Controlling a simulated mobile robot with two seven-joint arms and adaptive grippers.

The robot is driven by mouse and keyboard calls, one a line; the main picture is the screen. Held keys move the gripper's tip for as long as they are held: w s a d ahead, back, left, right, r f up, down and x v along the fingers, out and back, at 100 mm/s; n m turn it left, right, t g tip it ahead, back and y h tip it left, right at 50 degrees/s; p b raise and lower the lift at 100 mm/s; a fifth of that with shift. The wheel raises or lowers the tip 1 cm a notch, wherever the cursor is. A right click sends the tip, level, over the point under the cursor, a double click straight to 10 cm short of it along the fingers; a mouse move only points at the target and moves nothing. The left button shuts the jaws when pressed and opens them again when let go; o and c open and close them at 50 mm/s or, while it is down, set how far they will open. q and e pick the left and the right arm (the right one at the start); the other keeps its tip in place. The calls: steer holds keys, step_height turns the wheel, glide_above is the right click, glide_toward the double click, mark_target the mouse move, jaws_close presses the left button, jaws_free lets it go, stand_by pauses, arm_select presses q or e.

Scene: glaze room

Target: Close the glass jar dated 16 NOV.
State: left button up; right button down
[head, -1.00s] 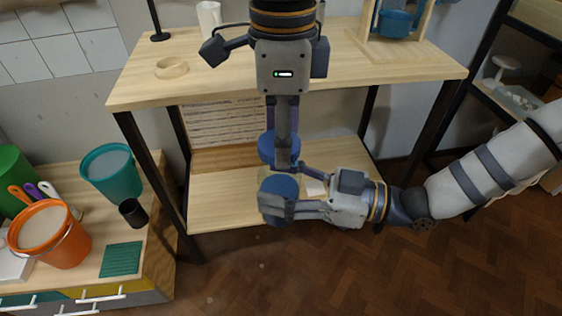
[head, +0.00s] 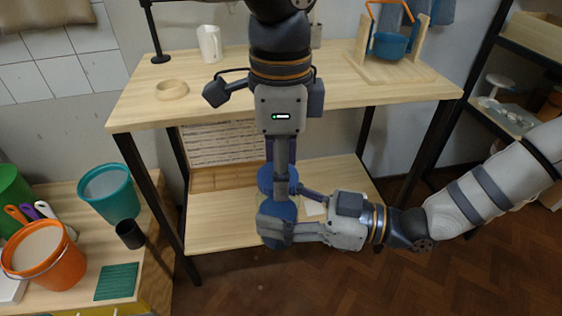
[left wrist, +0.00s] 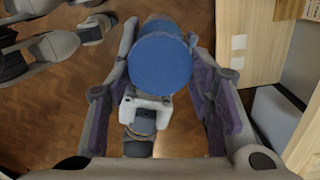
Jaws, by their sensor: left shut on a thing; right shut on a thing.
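My left gripper (head: 280,188) reaches down from above, shut on a round blue lid (head: 267,176). In the left wrist view the lid (left wrist: 160,62) is a flat blue disc between the purple fingers (left wrist: 165,85). My right gripper (head: 278,226) comes in from the right, shut on a second blue round thing (head: 284,210), seemingly the jar, just below and in front of the lid. Part of it shows behind the lid in the left wrist view (left wrist: 160,25). The fingers hide most of its body. I cannot read any date or tell whether lid and jar touch.
A wooden table (head: 330,85) with a lower shelf (head: 215,225) stands around and behind my grippers. On top are a white mug (head: 209,44) and a wooden ring (head: 171,90). A side bench at left holds an orange bucket (head: 52,262) and a teal bucket (head: 108,203).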

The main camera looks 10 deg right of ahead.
arm_select(q)
steer(key=shift+f, duration=0.5)
steer(key=m, duration=0.6)
steer(key=shift+s+m, duration=0.15)
steer(key=shift+m, duration=0.15)
steer(key=m, duration=0.3)
steer(key=shift+a+m, duration=0.15)
steer(key=shift+m, duration=0.15)
steer(key=m, duration=0.3)
steer(key=shift+m, duration=0.4)
steer(key=m, duration=0.4)
steer(key=shift+a, duration=0.15)
steer(key=m, duration=0.3)
steer(key=shift+m, duration=0.3)
steer(key=m, duration=0.5)
steer(key=shift+a+f, duration=0.1)
steer(key=shift+a, duration=0.05)
steer(key=m, duration=0.2)
steer(key=shift+m, duration=0.4)
